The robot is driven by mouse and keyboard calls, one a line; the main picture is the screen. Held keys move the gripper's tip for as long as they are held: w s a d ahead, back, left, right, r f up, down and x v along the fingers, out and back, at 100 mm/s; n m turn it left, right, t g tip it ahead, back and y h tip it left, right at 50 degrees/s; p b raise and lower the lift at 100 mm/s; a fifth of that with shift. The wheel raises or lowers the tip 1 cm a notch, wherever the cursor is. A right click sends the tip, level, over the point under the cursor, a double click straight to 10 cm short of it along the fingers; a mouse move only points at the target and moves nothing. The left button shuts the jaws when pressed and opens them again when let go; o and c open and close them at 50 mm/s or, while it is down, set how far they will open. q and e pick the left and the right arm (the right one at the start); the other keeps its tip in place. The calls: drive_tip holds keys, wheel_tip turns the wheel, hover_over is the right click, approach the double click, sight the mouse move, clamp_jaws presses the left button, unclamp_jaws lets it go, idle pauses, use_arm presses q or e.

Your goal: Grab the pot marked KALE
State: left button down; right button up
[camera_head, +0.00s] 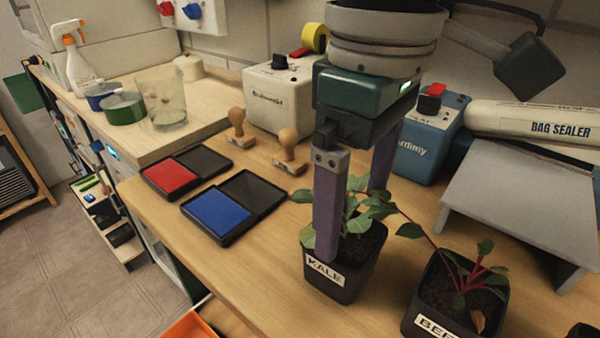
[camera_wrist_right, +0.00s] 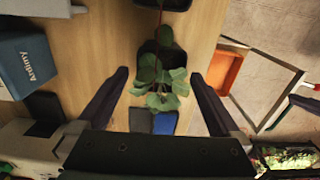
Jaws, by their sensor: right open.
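The black pot marked KALE (camera_head: 338,284) stands upright on the wooden bench, with a white label and a green leafy plant (camera_head: 356,205). My right gripper (camera_head: 352,222) is open above it, pointing down. One finger passes in front of the leaves and pot rim, and the other is behind the leaves. In the right wrist view the leaves (camera_wrist_right: 160,88) show between the open fingertips (camera_wrist_right: 158,76), with the dark pot (camera_wrist_right: 158,50) partly hidden behind them. I cannot tell whether a finger touches the pot. My left gripper is not in view.
A second black pot (camera_head: 420,298), its label starting BEE, stands close at the right with a red-stemmed plant. A grey stand (camera_head: 520,195) and blue box (camera_head: 428,145) are behind. Ink pads, red (camera_head: 168,176) and blue (camera_head: 215,212), lie left. Bare bench separates them from the KALE pot.

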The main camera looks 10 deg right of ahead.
sight(345, 233)
drive_tip(key=f, duration=0.5)
drive_tip(key=shift+w+a, duration=0.1)
drive_tip(key=shift+a, duration=0.15)
drive_tip(key=shift+r, duration=0.1)
drive_tip(key=c, duration=1.3)
drive_tip(key=shift+r, duration=0.1)
